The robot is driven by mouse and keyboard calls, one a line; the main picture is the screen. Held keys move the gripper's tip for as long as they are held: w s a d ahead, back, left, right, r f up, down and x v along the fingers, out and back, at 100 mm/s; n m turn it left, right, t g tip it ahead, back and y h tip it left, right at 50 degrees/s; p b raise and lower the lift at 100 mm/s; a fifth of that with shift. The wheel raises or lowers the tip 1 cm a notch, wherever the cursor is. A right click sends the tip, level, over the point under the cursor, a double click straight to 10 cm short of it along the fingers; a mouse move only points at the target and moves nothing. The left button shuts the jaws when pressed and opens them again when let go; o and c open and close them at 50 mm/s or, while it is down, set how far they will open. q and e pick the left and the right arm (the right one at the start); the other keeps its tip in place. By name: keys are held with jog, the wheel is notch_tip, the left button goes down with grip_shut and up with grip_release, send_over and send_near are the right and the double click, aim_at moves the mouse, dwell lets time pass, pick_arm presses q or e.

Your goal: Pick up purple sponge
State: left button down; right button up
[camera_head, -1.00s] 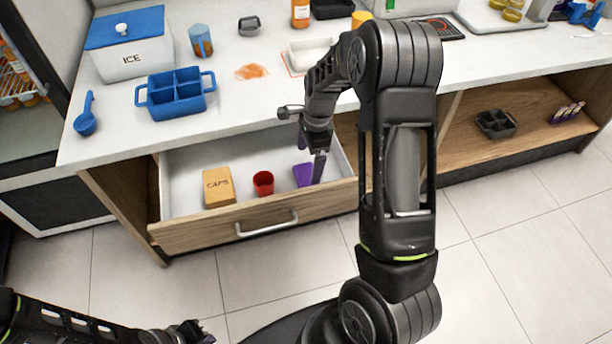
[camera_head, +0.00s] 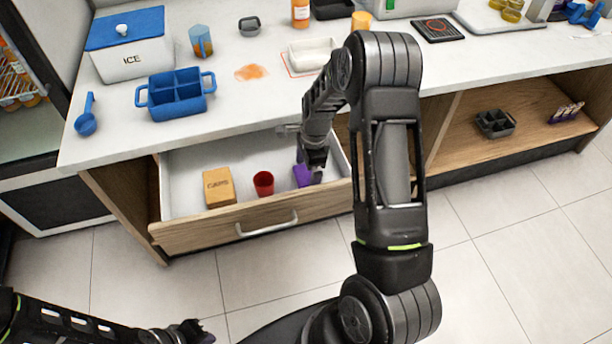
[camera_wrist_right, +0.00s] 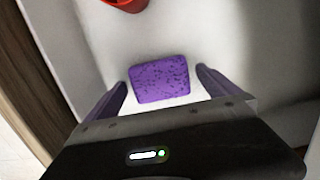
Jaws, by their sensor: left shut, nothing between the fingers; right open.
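The purple sponge (camera_head: 301,175) lies in the open drawer (camera_head: 190,229), to the right of the red cup. In the right wrist view the sponge (camera_wrist_right: 160,79) lies flat on the white drawer floor, between and just beyond the tips of my right gripper (camera_wrist_right: 163,82). My right gripper (camera_head: 309,178) reaches down into the drawer over the sponge and partly hides it. Its two purple fingers are spread apart, one on each side of the sponge, with gaps. My left gripper (camera_head: 204,337) is at the bottom left of the head view, away from the drawer, shut and empty.
A red cup (camera_head: 263,183) and a brown CAPS box (camera_head: 218,187) share the drawer. The drawer's walls stand close around my right gripper. The white counter (camera_head: 240,105) overhangs behind, with a blue caddy (camera_head: 175,96) and a white tray (camera_head: 312,54) on it.

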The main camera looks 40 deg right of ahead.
dwell(0.4)
jog(key=c, duration=1.3)
